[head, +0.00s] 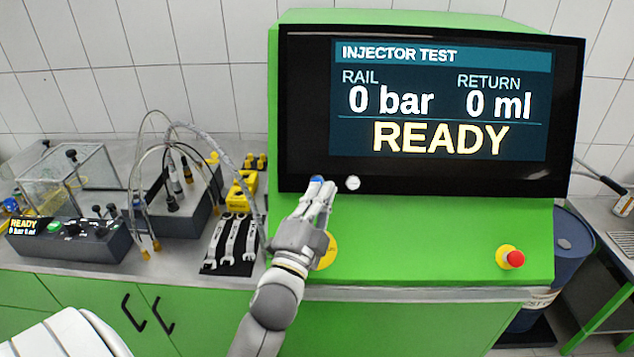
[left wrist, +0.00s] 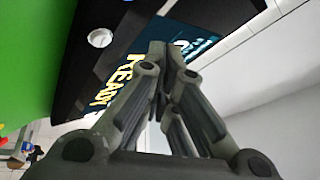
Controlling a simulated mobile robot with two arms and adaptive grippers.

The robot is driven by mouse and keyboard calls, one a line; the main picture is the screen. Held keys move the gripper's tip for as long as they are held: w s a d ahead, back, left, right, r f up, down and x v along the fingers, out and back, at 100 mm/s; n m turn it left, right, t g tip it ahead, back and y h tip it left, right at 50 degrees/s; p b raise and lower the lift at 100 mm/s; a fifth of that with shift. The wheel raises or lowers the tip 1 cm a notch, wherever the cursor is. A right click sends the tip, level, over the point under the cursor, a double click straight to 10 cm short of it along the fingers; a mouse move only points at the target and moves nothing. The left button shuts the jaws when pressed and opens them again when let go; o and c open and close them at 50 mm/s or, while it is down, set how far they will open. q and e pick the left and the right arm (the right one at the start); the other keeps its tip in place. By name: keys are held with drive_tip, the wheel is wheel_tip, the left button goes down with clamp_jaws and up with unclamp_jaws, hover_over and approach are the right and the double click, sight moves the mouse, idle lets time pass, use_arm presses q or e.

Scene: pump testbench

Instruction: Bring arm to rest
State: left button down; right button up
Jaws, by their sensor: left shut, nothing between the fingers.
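My left gripper (head: 317,190) is shut and empty. In the head view it is raised in front of the green test bench (head: 430,240), with its fingertips over the lower left edge of the black screen frame. A blue button shows right at the fingertips; I cannot tell whether they touch it. A white button (head: 353,183) sits just to the right. The screen (head: 440,100) reads INJECTOR TEST, 0 bar, 0 ml, READY. In the left wrist view the closed fingers (left wrist: 158,50) point toward the screen, with the white button (left wrist: 100,38) beside them. My right gripper is not in view.
A red stop button (head: 515,259) is on the bench's right front. On the left counter are wrenches on a black mat (head: 243,268), a yellow block (head: 241,191), a hose fixture (head: 172,212), a clear box (head: 65,180) and a small control unit (head: 70,243). A blue drum (head: 570,245) stands at right.

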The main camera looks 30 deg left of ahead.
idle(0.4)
use_arm(q)
drive_tip(key=s+d+f+n+g+h, duration=0.1)
drive_tip(key=s+f+n+g, duration=0.25)
drive_tip(key=f, duration=0.45)
drive_tip(key=s+d+f+n+g+h, duration=0.1)
drive_tip(key=s+d+f+n+g, duration=0.25)
drive_tip(key=f, duration=0.55)
drive_tip(key=s+d+f+n+g+h, duration=0.1)
drive_tip(key=s+d+f+g+h, duration=0.15)
drive_tip(key=s+f+g, duration=0.45)
drive_tip(key=s+d+f+n+g+h, duration=0.1)
drive_tip(key=s+d+f+g, duration=0.2)
drive_tip(key=s, duration=0.8)
wheel_tip(320, 180, down, 26)
drive_tip(key=g+b, duration=0.1)
drive_tip(key=s+a+f+g+b, duration=0.1)
drive_tip(key=s+a+f, duration=0.2)
drive_tip(key=s+f, duration=1.4)
drive_tip(key=shift+s+f+m+g, duration=0.3)
drive_tip(key=shift+s+f+g, duration=0.1)
drive_tip(key=shift+f, duration=0.3)
